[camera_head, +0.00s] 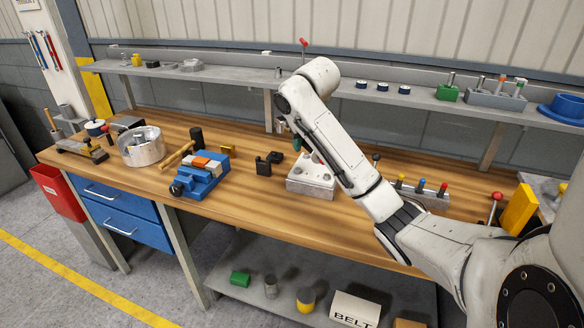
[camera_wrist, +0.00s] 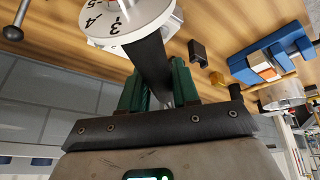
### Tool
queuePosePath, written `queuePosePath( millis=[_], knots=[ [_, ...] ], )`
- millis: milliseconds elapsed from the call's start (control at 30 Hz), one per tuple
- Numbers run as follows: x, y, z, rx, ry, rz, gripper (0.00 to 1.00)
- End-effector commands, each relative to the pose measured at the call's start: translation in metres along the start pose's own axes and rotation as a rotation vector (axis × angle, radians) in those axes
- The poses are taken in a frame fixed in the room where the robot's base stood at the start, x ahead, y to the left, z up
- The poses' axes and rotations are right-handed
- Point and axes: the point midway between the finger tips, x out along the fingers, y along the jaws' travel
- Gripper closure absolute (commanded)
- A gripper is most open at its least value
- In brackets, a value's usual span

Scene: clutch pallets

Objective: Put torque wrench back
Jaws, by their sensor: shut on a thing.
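My gripper (camera_wrist: 154,80) is shut, its green fingers on either side of a dark flat bar (camera_wrist: 151,58), which looks like the torque wrench's handle. I cannot tell whether the bar touches the block.
On the wooden bench (camera_head: 240,209) stand a blue vise (camera_head: 200,178), a metal pot (camera_head: 142,148), small black blocks (camera_head: 268,163) and a rack of coloured-top tools (camera_head: 422,192). A shelf (camera_head: 225,77) with small parts runs behind. The front bench strip right of the vise is clear.

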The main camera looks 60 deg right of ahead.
Motion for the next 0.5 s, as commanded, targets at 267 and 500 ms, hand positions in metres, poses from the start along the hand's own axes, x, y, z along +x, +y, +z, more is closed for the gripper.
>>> queuePosePath(
  millis=[267, 500],
  knots=[
    [0.048, -0.001, -0.029, 0.002, 0.002, 0.004, 1.0],
    [0.08, -0.004, -0.038, 0.0, 0.005, 0.002, 1.0]
  ],
)
